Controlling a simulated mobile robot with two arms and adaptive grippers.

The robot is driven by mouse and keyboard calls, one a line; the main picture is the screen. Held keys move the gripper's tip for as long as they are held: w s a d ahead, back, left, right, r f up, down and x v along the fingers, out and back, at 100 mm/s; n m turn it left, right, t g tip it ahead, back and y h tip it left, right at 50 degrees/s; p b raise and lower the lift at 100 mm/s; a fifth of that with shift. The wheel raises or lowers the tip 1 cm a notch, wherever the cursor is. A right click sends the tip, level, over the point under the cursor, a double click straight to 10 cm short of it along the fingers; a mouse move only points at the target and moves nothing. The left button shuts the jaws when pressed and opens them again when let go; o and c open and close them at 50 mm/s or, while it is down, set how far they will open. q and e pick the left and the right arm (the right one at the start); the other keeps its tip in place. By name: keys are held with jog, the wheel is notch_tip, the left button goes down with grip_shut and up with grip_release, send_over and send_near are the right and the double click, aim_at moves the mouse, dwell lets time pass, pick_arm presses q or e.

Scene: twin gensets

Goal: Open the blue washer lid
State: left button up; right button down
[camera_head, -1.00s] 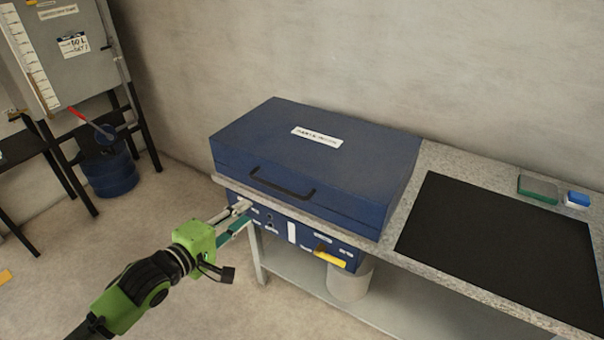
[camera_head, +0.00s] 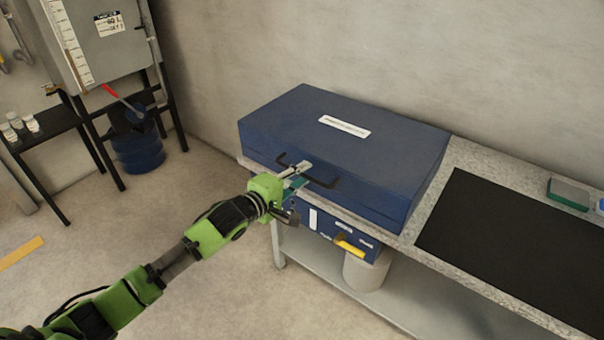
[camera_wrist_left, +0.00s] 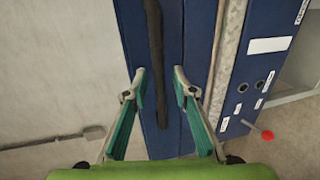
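The blue washer lid (camera_head: 345,138) is a flat box-shaped cover with a white label on top, and it is closed. A black bar handle (camera_head: 322,183) is on its front face. My left gripper (camera_head: 303,172) is at the left part of the handle. In the left wrist view the gripper (camera_wrist_left: 159,74) is open, and the dark handle (camera_wrist_left: 156,50) runs through the gap between the fingertips as seen from there. I cannot tell how deep the handle sits between them. Neither finger clearly touches it. My right gripper is not in view.
Below the lid is a blue control panel (camera_head: 326,222) with a yellow lever (camera_head: 349,246). A black mat (camera_head: 510,225) lies on the speckled counter (camera_head: 428,222) to the right. A white bucket (camera_head: 367,272) stands beneath. The floor in front is clear.

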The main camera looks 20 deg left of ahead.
pick_arm(q)
jog(key=shift+w+d, duration=0.1)
jog(key=shift+w, duration=0.2)
jog(key=shift+f, duration=0.1)
grip_shut()
